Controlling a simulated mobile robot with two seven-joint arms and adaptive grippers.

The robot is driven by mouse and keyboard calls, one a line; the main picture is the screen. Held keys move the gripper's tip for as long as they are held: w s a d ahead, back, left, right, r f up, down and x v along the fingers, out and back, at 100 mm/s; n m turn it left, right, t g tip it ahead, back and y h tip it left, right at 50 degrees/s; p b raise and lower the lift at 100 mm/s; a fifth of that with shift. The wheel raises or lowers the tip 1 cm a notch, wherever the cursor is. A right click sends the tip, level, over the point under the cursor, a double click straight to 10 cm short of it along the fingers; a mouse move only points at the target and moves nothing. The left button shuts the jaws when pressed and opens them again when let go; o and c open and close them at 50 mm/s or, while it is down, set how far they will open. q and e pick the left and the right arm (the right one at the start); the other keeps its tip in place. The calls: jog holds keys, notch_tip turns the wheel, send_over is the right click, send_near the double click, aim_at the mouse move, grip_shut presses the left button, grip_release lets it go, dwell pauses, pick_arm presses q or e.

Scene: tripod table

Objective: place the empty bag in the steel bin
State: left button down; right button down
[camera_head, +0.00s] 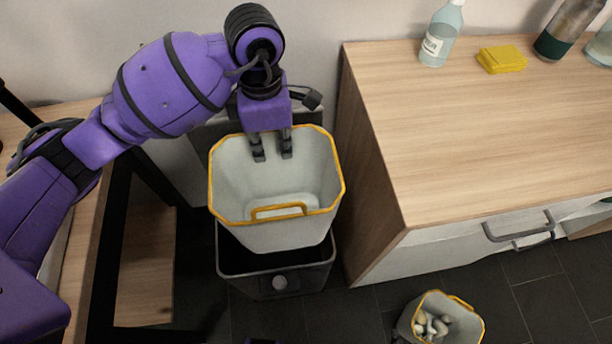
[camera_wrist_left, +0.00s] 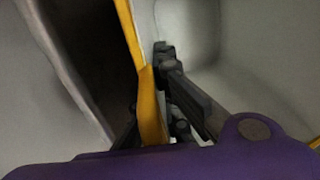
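The empty bag (camera_head: 275,235) is pale grey-white with a yellow rim and a yellow handle at the front. It is upright over the steel bin (camera_head: 322,272), a dark open-topped box on the floor; its lower part hides much of the bin's opening. I cannot tell how far the bag's bottom is inside. My left gripper (camera_head: 271,152) points down at the bag's far rim. In the left wrist view the yellow rim (camera_wrist_left: 150,105) runs between the fingers (camera_wrist_left: 160,100), which are shut on it. My right gripper is not in view.
A wooden-topped counter (camera_head: 470,130) stands close on the right, with a bottle (camera_head: 441,35) and yellow sponges (camera_head: 502,60). A second bag (camera_head: 408,318) with pale items inside stands on the dark floor at lower right. A pale wall is behind.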

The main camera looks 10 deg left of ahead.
aim_at(280, 195)
pick_arm(q)
notch_tip(280, 195, down, 17)
jog(key=shift+s+f+b, duration=0.1)
jog(key=shift+b, duration=0.65)
notch_tip(280, 195, down, 4)
jog(key=shift+f+b, duration=0.1)
jog(key=shift+b, duration=0.2)
